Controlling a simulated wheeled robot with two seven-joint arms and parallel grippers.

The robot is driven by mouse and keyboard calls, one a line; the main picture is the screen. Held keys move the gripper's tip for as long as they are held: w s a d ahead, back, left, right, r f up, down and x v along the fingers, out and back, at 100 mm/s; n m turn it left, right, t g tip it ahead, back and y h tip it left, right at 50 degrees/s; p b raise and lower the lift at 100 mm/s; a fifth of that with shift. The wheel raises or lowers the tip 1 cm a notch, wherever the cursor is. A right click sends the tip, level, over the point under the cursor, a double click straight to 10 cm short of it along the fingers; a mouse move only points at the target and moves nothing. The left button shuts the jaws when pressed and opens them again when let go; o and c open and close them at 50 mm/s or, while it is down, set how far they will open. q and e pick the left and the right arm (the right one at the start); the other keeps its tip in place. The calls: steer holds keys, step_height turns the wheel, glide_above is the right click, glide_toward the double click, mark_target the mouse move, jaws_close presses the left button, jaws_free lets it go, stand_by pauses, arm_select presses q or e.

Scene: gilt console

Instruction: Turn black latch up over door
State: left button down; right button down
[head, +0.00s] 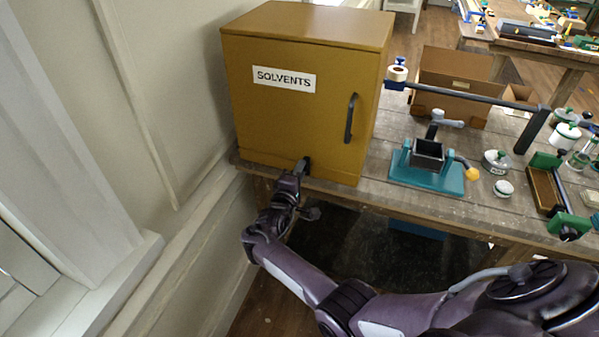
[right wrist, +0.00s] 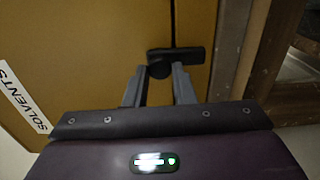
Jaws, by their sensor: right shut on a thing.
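The mustard-yellow cabinet (head: 290,90) stands at the left end of the workbench, its door closed and marked SOLVENTS. The small black latch (head: 306,163) is at the door's lower edge; in the right wrist view it is a dark bar with a round end (right wrist: 190,55). My right gripper (head: 301,170) reaches in low at the door. In the right wrist view its two grey fingers (right wrist: 159,78) are shut on the latch's round end, which is partly hidden between them. My left gripper does not show.
A black handle (head: 351,117) sticks out from the door. A teal-based vise (head: 427,165), a cardboard box (head: 455,85) and several jars stand to the right on the bench (head: 395,200). A wall (head: 170,90) is close on the left.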

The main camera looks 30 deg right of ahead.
steer(key=c, duration=1.6)
jaws_free()
steer(key=shift+d+r, duration=0.15)
steer(key=shift+r, duration=0.1)
steer(key=o, duration=0.4)
steer(key=shift+w+d+f, duration=0.1)
steer(key=shift+d+f, duration=0.05)
steer(key=shift+f, duration=0.05)
steer(key=v, duration=0.8)
steer(key=shift+b, duration=0.3)
